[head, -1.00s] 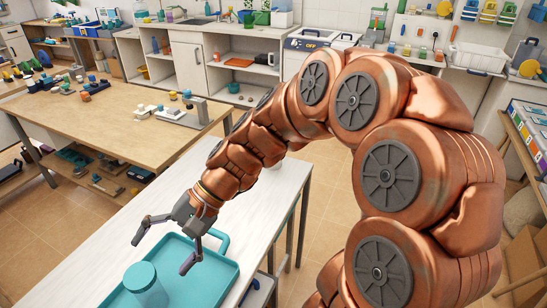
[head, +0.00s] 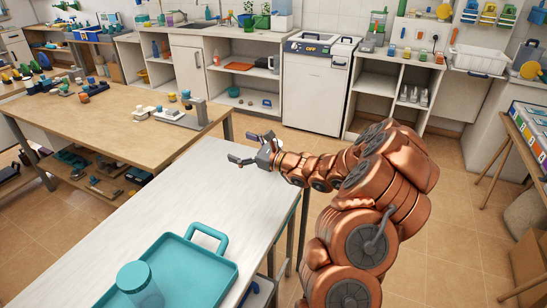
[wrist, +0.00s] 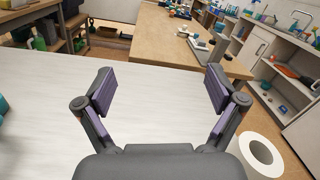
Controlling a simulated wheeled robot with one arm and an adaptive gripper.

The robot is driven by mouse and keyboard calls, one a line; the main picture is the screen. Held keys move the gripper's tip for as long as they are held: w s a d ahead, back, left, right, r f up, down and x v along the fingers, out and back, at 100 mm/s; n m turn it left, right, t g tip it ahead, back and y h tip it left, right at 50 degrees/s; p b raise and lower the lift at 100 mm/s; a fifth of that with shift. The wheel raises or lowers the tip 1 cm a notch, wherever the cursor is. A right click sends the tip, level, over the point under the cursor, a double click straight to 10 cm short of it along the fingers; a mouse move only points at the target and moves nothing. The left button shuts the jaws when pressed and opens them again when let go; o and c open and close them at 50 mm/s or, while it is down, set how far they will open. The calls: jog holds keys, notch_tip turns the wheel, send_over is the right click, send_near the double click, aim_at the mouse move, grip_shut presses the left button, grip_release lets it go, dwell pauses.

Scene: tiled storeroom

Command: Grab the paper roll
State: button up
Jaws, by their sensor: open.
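The paper roll (wrist: 248,157) shows in the wrist view at the lower right as a white ring seen from above, with a dark hole. My gripper (head: 250,146) is open and empty above the far end of the white table (head: 195,195). In the wrist view its two purple-padded fingers (wrist: 159,90) are spread wide with only the tabletop and background between them.
A teal tray (head: 205,262) with a teal-lidded jar (head: 140,285) is on the near part of the white table. A wooden workbench (head: 95,115) with small parts stands to the left. The middle of the white table is clear. Shelves and a white appliance (head: 313,95) line the back wall.

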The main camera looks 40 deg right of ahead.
jog(key=d+f+m+h, duration=0.2)
jog(key=d+f, duration=0.1)
jog(key=d, duration=0.2)
jog(key=s+d+f+m+h, duration=0.1)
jog(key=d+f+m+h, duration=0.1)
jog(key=d, duration=0.3)
jog(key=d+f+m+t+h, duration=0.1)
jog(key=d+f+m+h, duration=0.2)
jog(key=d, duration=0.3)
jog(key=shift+s+d+f+b, duration=0.1)
jog(key=shift+s+f+b, duration=0.25)
jog(key=shift+f, duration=0.45)
jog(key=shift+d+f+m, duration=0.15)
jog(key=shift+d+m, duration=0.15)
jog(key=shift+w+a+p, duration=0.1)
jog(key=shift+w+p, duration=0.2)
jog(key=shift+w, duration=0.9)
jog(key=shift+w+a+r+p, duration=0.15)
jog(key=shift+w+p, duration=0.2)
jog(key=shift+w, duration=0.65)
jog(key=shift+w+a+r+p, duration=0.15)
jog(key=shift+w+p, duration=0.15)
jog(key=shift+w, duration=1.3)
jog(key=c, duration=1.3)
